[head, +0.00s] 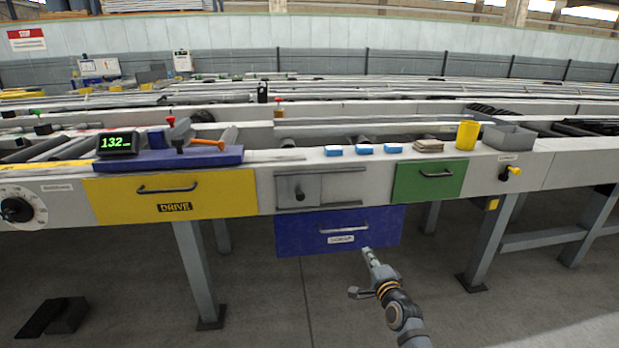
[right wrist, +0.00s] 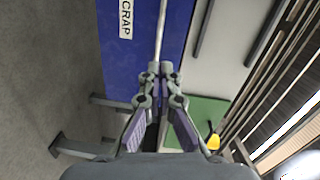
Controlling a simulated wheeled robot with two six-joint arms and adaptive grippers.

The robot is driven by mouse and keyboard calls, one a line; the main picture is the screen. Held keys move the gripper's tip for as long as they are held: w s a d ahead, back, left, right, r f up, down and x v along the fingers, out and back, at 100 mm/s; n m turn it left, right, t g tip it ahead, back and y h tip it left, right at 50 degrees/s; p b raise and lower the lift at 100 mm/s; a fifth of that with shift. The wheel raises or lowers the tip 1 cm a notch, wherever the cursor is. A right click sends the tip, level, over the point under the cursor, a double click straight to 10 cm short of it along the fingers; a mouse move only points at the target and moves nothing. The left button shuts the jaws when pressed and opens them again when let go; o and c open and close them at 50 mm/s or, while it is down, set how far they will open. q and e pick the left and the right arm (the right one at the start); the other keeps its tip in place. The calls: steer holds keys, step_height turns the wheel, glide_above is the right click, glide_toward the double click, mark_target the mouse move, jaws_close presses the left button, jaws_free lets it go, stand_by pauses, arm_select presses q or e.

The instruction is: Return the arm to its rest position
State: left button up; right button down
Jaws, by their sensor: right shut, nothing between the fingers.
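My right gripper (head: 369,256) is shut and empty in the head view, in front of the blue scrap drawer (head: 300,238) and a little below its handle (head: 343,228). In the right wrist view the shut fingers (right wrist: 159,72) point at the blue drawer front (right wrist: 150,45), in line with its metal handle (right wrist: 161,28). I cannot tell whether the fingertips touch the handle. My left gripper does not show in either view.
The table holds a yellow drive drawer (head: 170,197), a green drawer (head: 429,181), a grey sliding panel (head: 320,189), a yellow cup (head: 467,135), a grey bin (head: 509,137) and several blue-white blocks. Table legs (head: 200,275) stand below. The floor (head: 270,320) in front is mostly clear.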

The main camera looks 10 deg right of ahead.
steer(key=s+a+f+n+g, duration=0.25)
steer(key=s+f+n, duration=0.25)
steer(key=s, duration=0.5)
steer(key=s+a+f+n+g, duration=0.1)
steer(key=s+f+n+g, duration=0.25)
steer(key=s+f, duration=0.4)
steer(key=s+a+f+n+g, duration=0.1)
steer(key=s+f+n+g, duration=0.3)
steer(key=s, duration=0.8)
arm_select(q)
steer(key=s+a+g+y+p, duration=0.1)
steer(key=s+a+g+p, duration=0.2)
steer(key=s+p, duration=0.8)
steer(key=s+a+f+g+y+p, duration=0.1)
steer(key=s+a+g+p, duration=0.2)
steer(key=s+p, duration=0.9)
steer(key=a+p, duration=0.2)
steer(key=p, duration=1)
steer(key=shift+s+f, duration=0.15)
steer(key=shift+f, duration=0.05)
arm_select(e)
steer(key=s+d+n+g+h, duration=0.1)
steer(key=s+d+n+g, duration=0.1)
steer(key=s, duration=1.3)
steer(key=s+d+f+n+g+h, duration=0.1)
steer(key=s+d+g, duration=0.3)
steer(key=s, duration=1)
steer(key=shift+s+d+f+n, duration=0.15)
steer(key=shift+s+d+n, duration=0.25)
steer(key=shift+d, duration=0.6)
